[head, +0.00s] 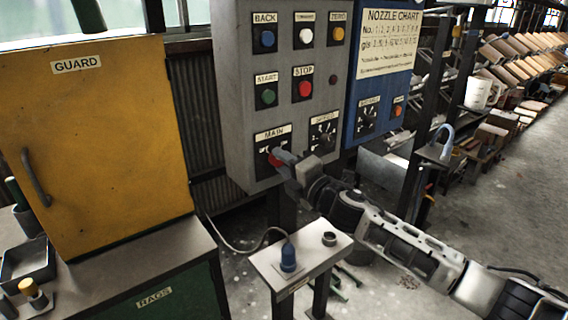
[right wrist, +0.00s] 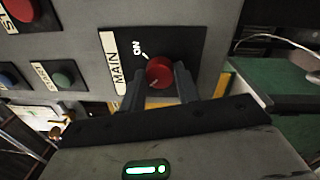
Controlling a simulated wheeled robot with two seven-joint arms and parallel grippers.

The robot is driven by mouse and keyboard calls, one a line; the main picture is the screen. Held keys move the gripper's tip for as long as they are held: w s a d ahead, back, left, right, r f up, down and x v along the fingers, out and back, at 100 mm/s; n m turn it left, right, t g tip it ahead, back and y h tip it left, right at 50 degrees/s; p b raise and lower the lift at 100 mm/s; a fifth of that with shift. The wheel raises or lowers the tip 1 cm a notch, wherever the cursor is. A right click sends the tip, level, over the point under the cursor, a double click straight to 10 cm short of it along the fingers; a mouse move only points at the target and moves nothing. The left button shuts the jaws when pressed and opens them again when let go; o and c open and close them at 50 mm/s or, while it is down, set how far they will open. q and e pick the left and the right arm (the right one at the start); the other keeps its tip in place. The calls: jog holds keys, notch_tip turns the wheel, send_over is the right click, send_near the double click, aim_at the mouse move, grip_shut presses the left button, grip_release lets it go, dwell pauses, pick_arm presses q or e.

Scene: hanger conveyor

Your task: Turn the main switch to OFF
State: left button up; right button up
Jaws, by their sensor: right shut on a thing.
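The main switch is a red round knob (right wrist: 159,73) on a black plate marked MAIN and ON, low on the left of the grey control panel (head: 240,100). The OFF label is not visible. My left gripper is not in view.
Above are several buttons, including a red STOP button (head: 305,89) and a green START button (head: 268,97). A speed dial (head: 323,133) sits right of the main switch. A small stand (head: 322,254) with a blue plug is below my arm. A yellow guard cabinet (head: 100,140) stands left.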

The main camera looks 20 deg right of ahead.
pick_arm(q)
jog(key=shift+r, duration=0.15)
pick_arm(e)
jog(key=o, duration=1)
pick_arm(q)
jog(key=b, duration=0.2)
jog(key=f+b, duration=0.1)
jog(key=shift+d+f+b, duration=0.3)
jog(key=shift+b, duration=0.05)
pick_arm(e)
jog(key=v, duration=1.6)
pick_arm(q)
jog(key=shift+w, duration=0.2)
pick_arm(e)
jog(key=s+a+f+m+g+h, duration=0.1)
jog(key=s+a+f+m+g, duration=0.1)
jog(key=s+f+m, duration=0.4)
jog(key=s+a+f+m+g+h, duration=0.1)
jog(key=s+a+f+m, duration=0.3)
jog(key=f, duration=0.9)
jog(key=s+a+f+m+g+h, duration=0.1)
jog(key=s+a+f+m+g, duration=0.2)
jog(key=s+f+m, duration=0.5)
jog(key=shift+s+a+f+m+g, duration=0.1)
jog(key=shift+s+f+m+g, duration=0.15)
jog(key=shift+f+m, duration=0.5)
jog(key=shift+s+a+f+m+g, duration=0.1)
jog(key=shift+f+m+g, duration=0.2)
jog(key=shift+m, duration=0.85)
